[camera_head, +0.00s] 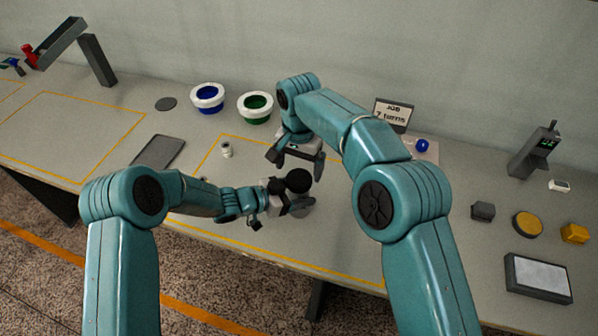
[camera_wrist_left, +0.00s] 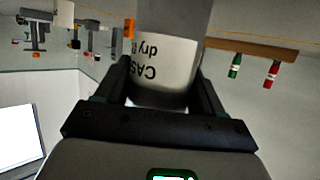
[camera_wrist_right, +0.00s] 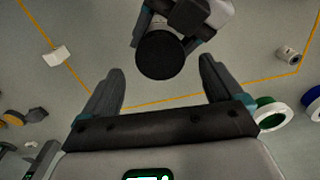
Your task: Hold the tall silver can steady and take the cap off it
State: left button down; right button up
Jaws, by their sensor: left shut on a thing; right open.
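The tall silver can (camera_wrist_left: 183,18) stands between the fingers of my left gripper (camera_wrist_left: 165,80), which is shut on its body over a white label with dark print. In the head view the can is mostly hidden by my left gripper (camera_head: 287,198). Its round black cap (camera_head: 298,180) is on top, and shows from above in the right wrist view (camera_wrist_right: 160,56). My right gripper (camera_head: 297,162) is open and empty behind and above the cap. In the right wrist view the cap lies ahead, between the lines of the open fingers, apart from them.
A blue-centred white ring bowl (camera_head: 208,91) and a green-centred one (camera_head: 256,101) stand at the back. A small pale cylinder (camera_head: 226,149) and dark tray (camera_head: 158,151) lie left. A "7 turns" sign (camera_head: 394,111) stands right. The yellow-outlined mat area is mostly clear.

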aim_at(299, 178)
jog(key=shift+r, duration=0.25)
jog(key=shift+c, duration=0.3)
notch_tip(299, 178, up, 3)
jog(key=m, duration=0.3)
jog(key=shift+w, duration=0.1)
jog(key=shift+m, duration=0.3)
notch_tip(299, 178, down, 8)
jog(key=shift+r, duration=0.1)
jog(key=c, duration=1.1)
jog(key=n, duration=0.3)
jog(key=shift+n, duration=0.3)
